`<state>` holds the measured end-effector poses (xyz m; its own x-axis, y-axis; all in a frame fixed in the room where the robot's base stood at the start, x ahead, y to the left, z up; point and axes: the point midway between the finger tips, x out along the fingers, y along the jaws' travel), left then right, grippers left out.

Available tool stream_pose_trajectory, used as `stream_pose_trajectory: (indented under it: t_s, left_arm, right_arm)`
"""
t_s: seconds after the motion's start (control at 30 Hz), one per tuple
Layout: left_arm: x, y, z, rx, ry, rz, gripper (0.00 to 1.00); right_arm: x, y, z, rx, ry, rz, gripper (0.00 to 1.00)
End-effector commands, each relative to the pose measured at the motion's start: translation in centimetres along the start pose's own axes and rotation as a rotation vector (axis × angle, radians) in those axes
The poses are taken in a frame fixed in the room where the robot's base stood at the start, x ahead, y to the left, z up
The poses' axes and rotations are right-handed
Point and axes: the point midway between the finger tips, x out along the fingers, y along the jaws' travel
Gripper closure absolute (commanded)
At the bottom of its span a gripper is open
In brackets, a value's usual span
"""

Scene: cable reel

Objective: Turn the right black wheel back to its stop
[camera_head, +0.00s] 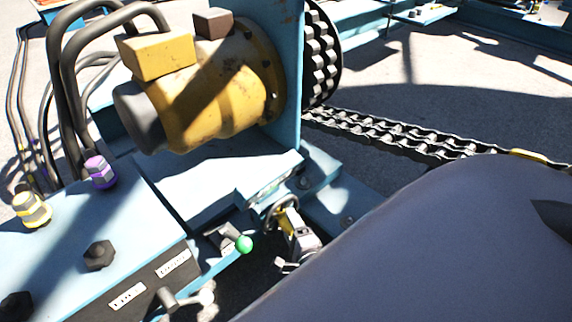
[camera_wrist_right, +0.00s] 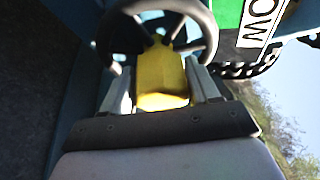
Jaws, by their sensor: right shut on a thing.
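The right black wheel (camera_head: 278,208) sits low on the blue frame, partly hidden by my right gripper (camera_head: 292,228). In the wrist view the wheel (camera_wrist_right: 213,35) shows as a dark ring with spokes at the top. A yellow block-like part (camera_wrist_right: 162,75) lies in front of its hub. My right gripper (camera_wrist_right: 162,88) has one pale finger on each side of this yellow part and is shut on it. How the part joins the wheel is hidden. My left gripper is not in view.
A green-knobbed lever (camera_head: 244,243) stands close to the left of my right gripper. A pale-knobbed lever (camera_head: 206,297) is lower left. A yellow motor (camera_head: 215,95) and a chain (camera_head: 400,135) lie above. My arm covers the lower right.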

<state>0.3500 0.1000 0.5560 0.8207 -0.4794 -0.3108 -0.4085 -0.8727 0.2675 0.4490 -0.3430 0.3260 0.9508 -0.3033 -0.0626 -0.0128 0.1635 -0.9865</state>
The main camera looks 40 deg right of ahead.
Motion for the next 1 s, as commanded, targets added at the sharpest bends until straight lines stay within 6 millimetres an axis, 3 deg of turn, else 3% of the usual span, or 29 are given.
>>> stream_pose_trajectory:
  t_s: [0.33, 0.9, 0.93, 1.0]
  left_arm:
    - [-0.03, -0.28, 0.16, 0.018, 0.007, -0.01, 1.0]
    - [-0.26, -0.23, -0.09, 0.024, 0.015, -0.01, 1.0]
    - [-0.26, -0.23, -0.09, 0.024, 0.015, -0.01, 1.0]
    - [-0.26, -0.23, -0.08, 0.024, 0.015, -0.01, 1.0]
  right_arm:
    - [-0.85, 0.23, -0.33, -0.143, 0.001, -0.056, 0.94]
    - [-0.97, 0.2, -0.35, -0.17, 0.001, -0.067, 0.95]
    - [-0.98, 0.2, -0.35, -0.17, 0.001, -0.067, 0.33]
    - [-0.97, 0.2, -0.36, -0.169, 0.001, -0.067, 0.17]
